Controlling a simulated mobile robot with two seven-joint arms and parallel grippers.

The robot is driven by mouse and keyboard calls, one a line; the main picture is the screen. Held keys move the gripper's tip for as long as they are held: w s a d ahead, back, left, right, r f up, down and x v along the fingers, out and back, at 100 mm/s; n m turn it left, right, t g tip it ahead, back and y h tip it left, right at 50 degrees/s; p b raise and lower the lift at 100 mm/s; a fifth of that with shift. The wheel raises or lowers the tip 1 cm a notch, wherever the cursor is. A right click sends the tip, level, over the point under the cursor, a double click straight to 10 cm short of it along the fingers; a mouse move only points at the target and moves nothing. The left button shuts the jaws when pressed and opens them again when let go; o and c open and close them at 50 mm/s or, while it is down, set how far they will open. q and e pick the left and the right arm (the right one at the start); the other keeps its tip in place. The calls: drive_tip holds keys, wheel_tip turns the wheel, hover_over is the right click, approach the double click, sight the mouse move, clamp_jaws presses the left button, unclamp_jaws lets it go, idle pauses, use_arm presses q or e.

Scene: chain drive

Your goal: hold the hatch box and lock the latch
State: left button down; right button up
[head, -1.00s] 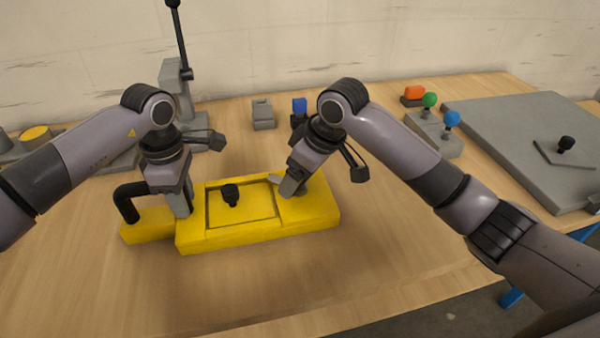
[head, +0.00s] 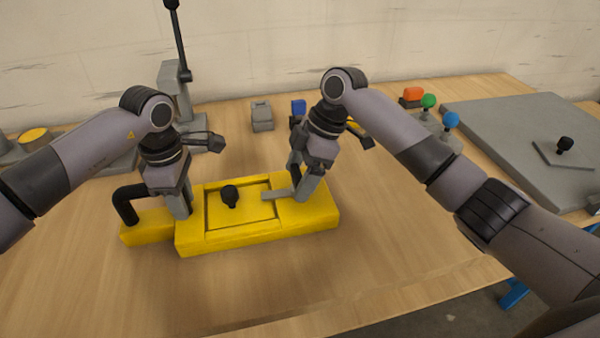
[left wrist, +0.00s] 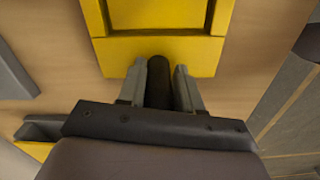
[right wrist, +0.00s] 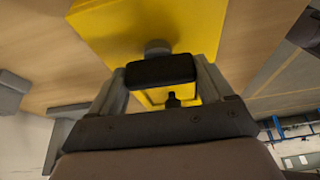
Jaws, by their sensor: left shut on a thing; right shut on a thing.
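The yellow hatch box (head: 250,234) lies on the table. Its recessed hatch panel (head: 226,213) with a black knob (head: 230,195) sits level in the frame. My left gripper (head: 184,208) is shut on the black handle (head: 124,205) at the box's left end; in the left wrist view the handle (left wrist: 158,84) is between the fingers. The grey latch bar (head: 275,196) points left, its tip over the hatch's right edge. My right gripper (head: 302,194) is shut on the latch's black grip (right wrist: 160,70), seen between the fingers in the right wrist view; the fingers hide part of the latch.
Behind stand a small grey block (head: 262,116), a blue block (head: 299,106), and a stand with green (head: 428,101) and blue (head: 451,120) knobs. A large grey plate (head: 530,140) lies at right. The table in front of the box is clear.

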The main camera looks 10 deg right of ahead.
use_arm(q)
drive_tip(key=shift+a, duration=0.2)
use_arm(e)
drive_tip(key=shift+d+n, duration=0.2)
drive_tip(key=shift+n, duration=0.1)
drive_tip(key=o, duration=1.4)
drive_tip(key=shift+a, duration=0.1)
use_arm(q)
drive_tip(key=shift+d, duration=0.1)
use_arm(e)
drive_tip(key=shift+r, duration=0.1)
use_arm(q)
drive_tip(key=shift+d, duration=0.1)
use_arm(e)
drive_tip(key=v, duration=1.2)
drive_tip(key=shift+w, duration=0.15)
use_arm(q)
drive_tip(key=c, duration=0.7)
unclamp_jaws()
drive_tip(key=shift+r, duration=0.1)
